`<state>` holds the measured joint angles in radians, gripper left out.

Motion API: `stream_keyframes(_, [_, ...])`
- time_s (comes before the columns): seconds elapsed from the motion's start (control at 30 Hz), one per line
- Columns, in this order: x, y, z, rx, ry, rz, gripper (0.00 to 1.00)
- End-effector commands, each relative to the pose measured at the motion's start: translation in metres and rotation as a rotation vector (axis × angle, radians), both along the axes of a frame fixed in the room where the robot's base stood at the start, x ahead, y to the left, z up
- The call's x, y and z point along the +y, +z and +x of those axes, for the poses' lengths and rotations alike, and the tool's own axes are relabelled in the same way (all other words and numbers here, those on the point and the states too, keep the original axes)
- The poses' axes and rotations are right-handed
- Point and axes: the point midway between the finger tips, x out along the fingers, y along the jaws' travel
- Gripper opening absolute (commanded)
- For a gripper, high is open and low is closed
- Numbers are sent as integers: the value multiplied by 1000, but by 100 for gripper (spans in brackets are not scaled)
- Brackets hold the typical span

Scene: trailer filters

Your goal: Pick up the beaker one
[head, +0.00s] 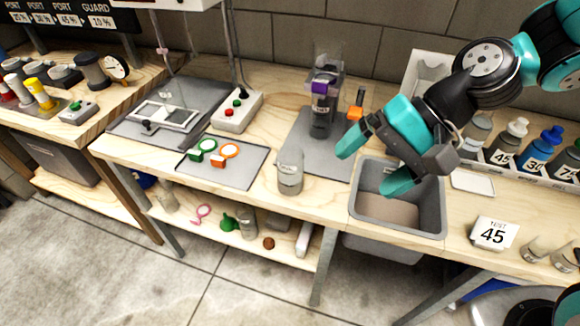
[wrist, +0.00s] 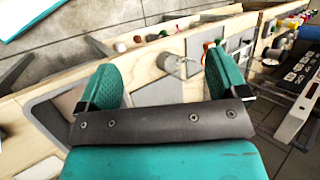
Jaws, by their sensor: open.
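A clear glass beaker (head: 290,172) stands upright on the wooden bench, near its front edge and left of the grey sink bin. In the wrist view the beaker (wrist: 181,68) shows beyond and between the two fingers, and no finger touches it. My gripper (head: 374,163) is open and empty. It hangs over the bench and the sink bin, to the right of the beaker and apart from it. Its teal fingers also show in the wrist view (wrist: 163,80).
The grey sink bin (head: 440,225) lies under my gripper. A purple-banded cylinder (head: 322,105) stands on a grey mat behind the beaker. A mat with green and orange rings (head: 230,170) lies left. A "45" card (head: 494,233) and small glasses (head: 535,248) stand right.

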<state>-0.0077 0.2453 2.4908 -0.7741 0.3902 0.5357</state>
Motion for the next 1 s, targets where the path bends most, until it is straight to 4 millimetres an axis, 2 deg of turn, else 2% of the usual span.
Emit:
stream_keyframes(0.03, [-3,-14,13,113,-132,51,92])
stream_keyframes(0.2, [-14,-55,53,484,-591,248,92])
stream_keyframes(0.3, [-25,-77,71,678,-817,353,92])
stream_keyframes(0.43, [-38,-98,84,866,-1025,456,92])
stream_keyframes(0.57, [-44,-110,90,963,-1126,510,92])
stream_keyframes(0.67, [-37,-115,94,988,-1147,522,92])
stream_keyframes(1.0, [29,-143,115,985,-1142,518,92])
